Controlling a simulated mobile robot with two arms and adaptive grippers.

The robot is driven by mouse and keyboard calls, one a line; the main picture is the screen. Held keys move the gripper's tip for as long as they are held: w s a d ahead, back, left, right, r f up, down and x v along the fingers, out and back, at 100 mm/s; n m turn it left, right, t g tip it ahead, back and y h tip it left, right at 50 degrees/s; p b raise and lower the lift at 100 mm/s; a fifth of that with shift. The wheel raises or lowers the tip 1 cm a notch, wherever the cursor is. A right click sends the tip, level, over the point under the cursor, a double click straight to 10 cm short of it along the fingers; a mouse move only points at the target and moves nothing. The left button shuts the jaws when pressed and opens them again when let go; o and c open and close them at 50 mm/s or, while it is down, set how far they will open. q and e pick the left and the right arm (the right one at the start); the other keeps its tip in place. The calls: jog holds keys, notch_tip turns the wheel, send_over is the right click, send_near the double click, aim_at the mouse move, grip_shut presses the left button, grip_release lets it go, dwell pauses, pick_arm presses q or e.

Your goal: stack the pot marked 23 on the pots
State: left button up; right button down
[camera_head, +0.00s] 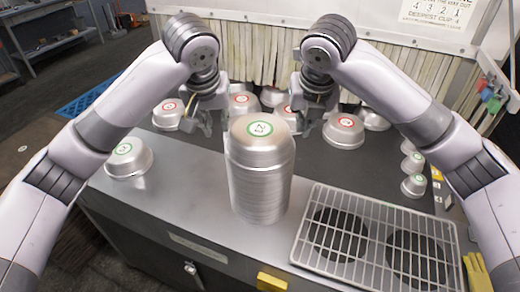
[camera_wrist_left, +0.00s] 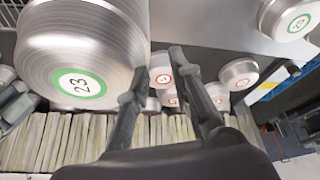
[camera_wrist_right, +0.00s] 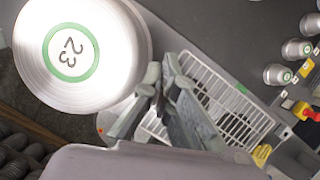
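The pot marked 23 (camera_head: 260,130), a silver pot with a green ring, is on top of a tall stack of pots (camera_head: 258,190). Its number also shows in the left wrist view (camera_wrist_left: 78,84) and the right wrist view (camera_wrist_right: 70,52). My left gripper (camera_head: 208,122) is behind and left of the stack's top, with its fingers apart and empty. They also show in the left wrist view (camera_wrist_left: 161,62). My right gripper (camera_head: 303,112) is behind and right of the stack's top. In the right wrist view (camera_wrist_right: 162,68) its fingertips are a little apart, with nothing between them.
A wire rack (camera_head: 375,240) lies on the counter at the right. A green-ringed pot (camera_head: 128,157) stands at the left edge. Red-ringed pots, including one at the back right (camera_head: 343,130), stand behind the stack. Small green-ringed pots (camera_head: 413,184) line the right side.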

jog(key=c, duration=1.8)
grip_release()
jog(key=shift+d, duration=0.1)
